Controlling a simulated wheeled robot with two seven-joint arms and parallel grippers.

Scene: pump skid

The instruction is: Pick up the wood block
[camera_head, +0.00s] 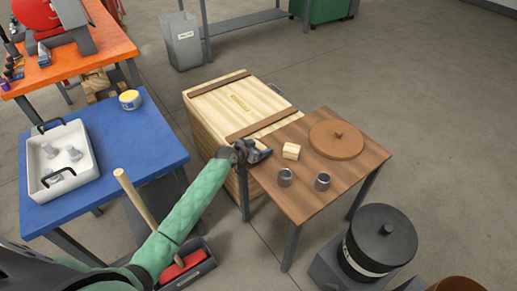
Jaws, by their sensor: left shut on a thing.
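A small pale wood block (291,151) sits on the brown wooden table (305,203), left of the round brown lid. My left gripper (262,154) is at the table's left edge, just left of the block, with a visible gap between them. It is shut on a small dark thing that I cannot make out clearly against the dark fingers. My right gripper is not in view.
Two grey metal cups (285,177) and a round brown lid (337,140) share the table. A large wooden crate (205,118) stands behind and left. A blue table (130,145) with a white tray is at left. A black lidded drum (380,240) stands at front right.

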